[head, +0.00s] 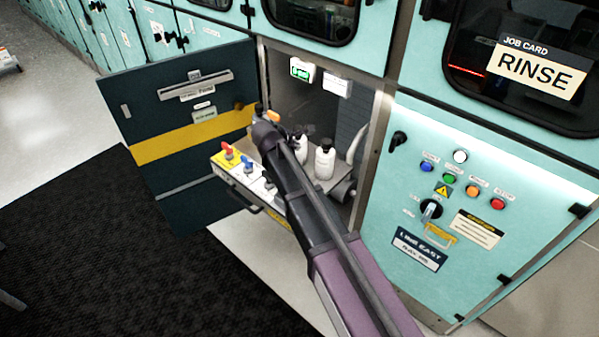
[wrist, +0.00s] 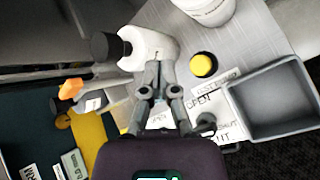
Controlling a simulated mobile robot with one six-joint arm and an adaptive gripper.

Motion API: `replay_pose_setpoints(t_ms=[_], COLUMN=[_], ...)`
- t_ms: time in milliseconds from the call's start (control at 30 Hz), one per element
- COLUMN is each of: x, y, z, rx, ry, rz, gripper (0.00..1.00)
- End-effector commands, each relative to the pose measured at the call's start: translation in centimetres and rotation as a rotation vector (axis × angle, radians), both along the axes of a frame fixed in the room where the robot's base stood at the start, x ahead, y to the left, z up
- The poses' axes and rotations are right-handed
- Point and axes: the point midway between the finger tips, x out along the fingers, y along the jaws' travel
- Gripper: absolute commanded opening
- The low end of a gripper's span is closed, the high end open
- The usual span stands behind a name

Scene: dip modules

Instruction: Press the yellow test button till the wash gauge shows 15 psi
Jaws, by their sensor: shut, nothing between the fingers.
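The yellow test button (wrist: 204,64) is a round cap on a grey metal panel in the wrist view, beside a partly covered label. My gripper (wrist: 158,92) is shut and empty. Its fingertips are left of the button in that picture, apart from it, in front of a white bottle (wrist: 147,47). In the head view my arm reaches into the open cabinet bay, and I cannot make out the button there. A small green-lit display (head: 302,70), possibly the wash gauge, is at the top of the bay; its figures are too small to read surely.
A pull-out shelf (head: 238,177) carries red and blue valve handles. White bottles (head: 325,160) stand behind my arm. The dark cabinet door (head: 165,110) is open at left. A grey open tray (wrist: 301,75) is right of the button. A switch panel (head: 470,220) is at right.

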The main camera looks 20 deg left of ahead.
Motion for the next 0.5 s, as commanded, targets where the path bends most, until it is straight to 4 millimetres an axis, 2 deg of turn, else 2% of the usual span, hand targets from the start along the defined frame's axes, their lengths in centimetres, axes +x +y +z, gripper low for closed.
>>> replay_pose_setpoints(t_ms=[500], x=[0.0], y=[0.0], z=[-3.9], rx=[0.001], ry=[0.001], rz=[0.001], gripper=[0.00])
